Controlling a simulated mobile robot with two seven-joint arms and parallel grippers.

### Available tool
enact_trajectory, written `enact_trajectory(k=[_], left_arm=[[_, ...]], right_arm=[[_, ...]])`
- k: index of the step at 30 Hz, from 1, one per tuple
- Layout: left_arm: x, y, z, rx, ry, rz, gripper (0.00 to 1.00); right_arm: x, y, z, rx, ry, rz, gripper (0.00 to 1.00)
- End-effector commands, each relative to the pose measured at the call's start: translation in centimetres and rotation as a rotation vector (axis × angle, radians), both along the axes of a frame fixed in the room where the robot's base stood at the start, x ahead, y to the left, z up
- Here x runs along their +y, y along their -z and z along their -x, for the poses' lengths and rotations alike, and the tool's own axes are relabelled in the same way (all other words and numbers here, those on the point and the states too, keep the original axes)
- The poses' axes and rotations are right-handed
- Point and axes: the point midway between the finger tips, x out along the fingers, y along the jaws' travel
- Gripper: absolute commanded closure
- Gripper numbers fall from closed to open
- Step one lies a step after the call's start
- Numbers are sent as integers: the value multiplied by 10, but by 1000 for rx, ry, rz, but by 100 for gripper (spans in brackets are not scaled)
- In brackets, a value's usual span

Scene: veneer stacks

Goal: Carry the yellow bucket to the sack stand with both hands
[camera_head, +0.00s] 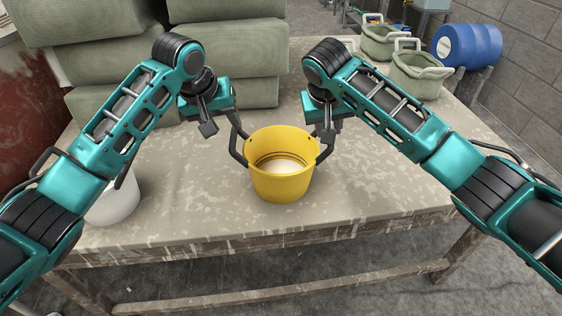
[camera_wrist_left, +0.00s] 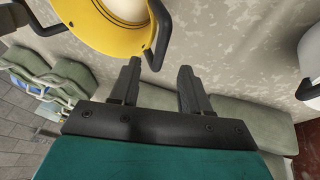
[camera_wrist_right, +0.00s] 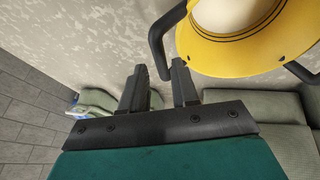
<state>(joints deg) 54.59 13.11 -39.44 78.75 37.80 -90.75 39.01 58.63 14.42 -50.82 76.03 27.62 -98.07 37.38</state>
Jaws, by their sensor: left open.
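The yellow bucket (camera_head: 283,187) stands upright near the table's front edge, with a dark handle on each side and pale contents inside. My left gripper (camera_head: 208,129) is open, up and left of the bucket's left handle (camera_head: 236,150). In the left wrist view that handle (camera_wrist_left: 160,35) shows just beyond the fingertips, not clasped. My right gripper (camera_head: 325,132) is at the bucket's right handle. In the right wrist view its fingers stand apart, and the handle (camera_wrist_right: 153,45) reaches close to their tips; contact is unclear. I cannot pick out a sack stand for certain.
Large green padded stacks (camera_head: 228,50) fill the table's (camera_head: 400,190) back left. Green handled tubs (camera_head: 418,78) and a blue barrel (camera_head: 468,45) are at the back right. A white bucket (camera_head: 115,203) is partly behind my left arm. The table right of the yellow bucket is clear.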

Motion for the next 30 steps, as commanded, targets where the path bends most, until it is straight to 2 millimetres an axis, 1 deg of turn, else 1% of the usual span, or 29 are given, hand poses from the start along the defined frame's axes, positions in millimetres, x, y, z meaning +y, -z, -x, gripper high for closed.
enact_trajectory(k=[1, 6, 9, 12, 17, 25, 30], left_arm=[[-2, 10, -4, 4, -1, 0, 53], [-8, 38, -15, 3, 0, 0, 53], [-10, 50, -21, 2, -1, 0, 53], [-12, 57, -24, 1, 0, 1, 53], [-13, 63, -27, -1, 0, 1, 53], [-13, 64, -27, -1, 0, 1, 53], [-13, 64, -27, -1, 0, 1, 70]], right_arm=[[-2, 10, -4, 4, 2, 2, 71], [-8, 38, -16, 2, 1, 1, 71], [-10, 49, -21, 2, 1, 0, 71], [-11, 57, -24, 1, 0, 0, 71], [-12, 63, -27, 0, 0, 0, 71], [-12, 64, -27, -1, -1, -1, 71], [-12, 64, -27, -1, -1, -1, 87]])
